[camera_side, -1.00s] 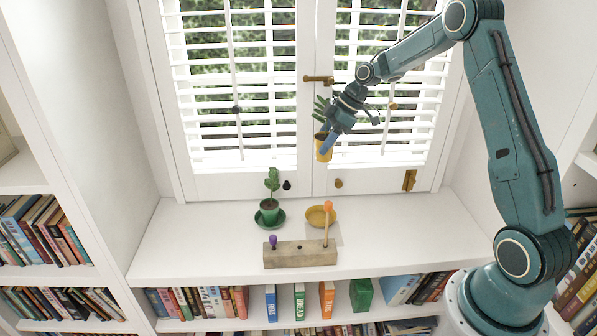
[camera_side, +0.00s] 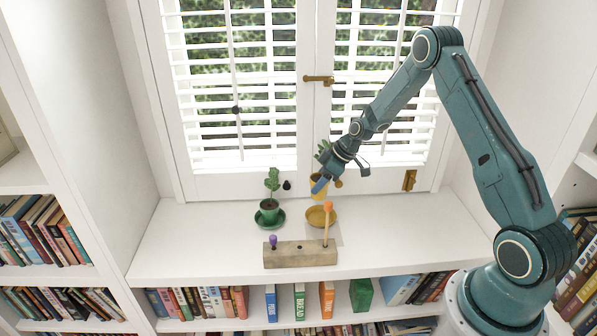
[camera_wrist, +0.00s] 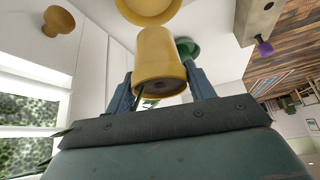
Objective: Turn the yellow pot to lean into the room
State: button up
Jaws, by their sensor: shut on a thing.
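My gripper (camera_wrist: 160,90) is shut on the yellow pot (camera_wrist: 160,58), with a finger on each side of it. In the side view the yellow pot (camera_side: 318,188) hangs just above the yellow saucer (camera_side: 317,217), seemingly apart from it. My gripper (camera_side: 322,182) reaches in from the upper right and hides part of the pot. Green leaves (camera_side: 324,150) show above the pot, partly behind my gripper. The pot's open top faces the wrist camera, and the yellow saucer (camera_wrist: 148,8) shows beyond its base. Which way the plant leans is hard to tell.
A green potted plant (camera_side: 270,207) stands on a green saucer left of the yellow saucer. In front is a grey block (camera_side: 300,254) with a purple-topped peg and a taller orange-topped one. Shuttered windows (camera_side: 230,90) stand behind. The white shelf (camera_side: 400,240) is clear at right.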

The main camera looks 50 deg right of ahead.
aim_at(322, 196)
jog(key=shift+m+h, duration=0.4)
jog(key=f, duration=0.2)
jog(key=s+f, duration=0.1)
jog(key=f, duration=0.2)
jog(key=shift+f, duration=0.1)
jog(key=shift+f, duration=0.2)
jog(key=shift+f, duration=1.25)
jog(key=shift+f, duration=0.1)
jog(key=o, duration=1.3)
jog(key=shift+c, duration=0.2)
